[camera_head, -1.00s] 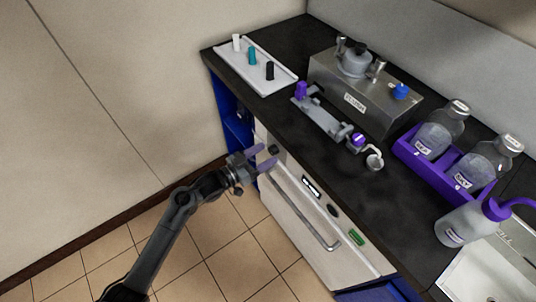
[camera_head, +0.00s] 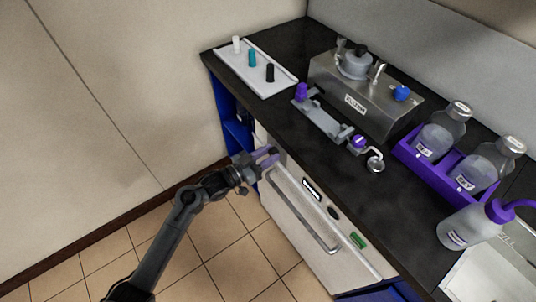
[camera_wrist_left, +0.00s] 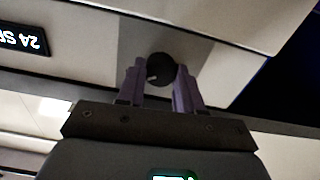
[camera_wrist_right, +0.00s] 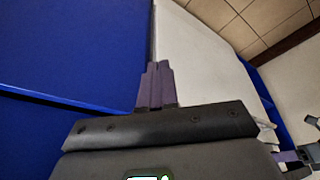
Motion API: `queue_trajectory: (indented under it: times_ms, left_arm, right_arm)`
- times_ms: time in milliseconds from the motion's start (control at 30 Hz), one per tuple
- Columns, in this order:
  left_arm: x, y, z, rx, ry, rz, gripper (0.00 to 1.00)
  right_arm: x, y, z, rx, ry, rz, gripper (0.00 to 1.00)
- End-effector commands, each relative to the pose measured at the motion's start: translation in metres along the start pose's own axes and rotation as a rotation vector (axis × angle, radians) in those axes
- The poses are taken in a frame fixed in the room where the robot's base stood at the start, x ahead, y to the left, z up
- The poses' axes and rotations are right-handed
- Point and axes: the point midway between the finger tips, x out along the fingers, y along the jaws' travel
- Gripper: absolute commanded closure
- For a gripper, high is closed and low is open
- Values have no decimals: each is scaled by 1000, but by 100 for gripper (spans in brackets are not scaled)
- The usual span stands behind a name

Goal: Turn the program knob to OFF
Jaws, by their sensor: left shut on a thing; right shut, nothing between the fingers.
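The program knob (camera_wrist_left: 160,69) is a round dark knob with a light pointer mark, on the front panel of the white appliance (camera_head: 300,215) under the bench. The pointer mark sits toward the lower left of the knob in the left wrist view. My left gripper (camera_head: 270,157) is at the panel's left end, and its purple fingers (camera_wrist_left: 160,78) are closed on both sides of the knob. In the head view the fingers largely hide the knob. My right gripper (camera_wrist_right: 157,70) is shut and empty, and shows only in its own wrist view.
A small display (camera_wrist_left: 22,38) is on the panel beside the knob; it also shows in the head view (camera_head: 312,190). A door handle (camera_head: 305,222) runs below the panel. The black bench top (camera_head: 310,150) overhangs above. A blue panel (camera_wrist_right: 70,60) stands near my right gripper.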

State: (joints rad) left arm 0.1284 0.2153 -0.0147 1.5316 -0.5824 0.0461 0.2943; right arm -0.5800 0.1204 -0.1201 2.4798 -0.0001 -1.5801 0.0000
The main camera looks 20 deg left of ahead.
Motion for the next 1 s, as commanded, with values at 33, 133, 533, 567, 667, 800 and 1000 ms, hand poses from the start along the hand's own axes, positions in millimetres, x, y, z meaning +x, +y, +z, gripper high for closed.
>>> queue_trajectory:
  times_ms: [33,133,533,567,667,800,1000]
  left_arm:
    - [0,0,0,-2,0,0,95]
    - [0,0,-1,-12,-1,0,95]
    - [0,0,-6,-216,-3,-1,95]
    - [0,0,-6,-241,-3,-1,95]
    - [0,-1,-6,-332,-3,-2,95]
    - [0,-1,-5,-466,-3,-2,95]
    - [0,-1,-4,-657,-1,-1,95]
  right_arm:
    - [-1,0,0,0,0,0,100]
    - [-3,0,-1,0,0,0,100]
    - [-41,2,-13,0,0,0,100]
    - [-45,2,-14,0,0,0,100]
    - [-58,2,-19,0,0,0,100]
    - [-75,3,-24,0,1,0,100]
    - [-94,3,-30,0,1,0,100]
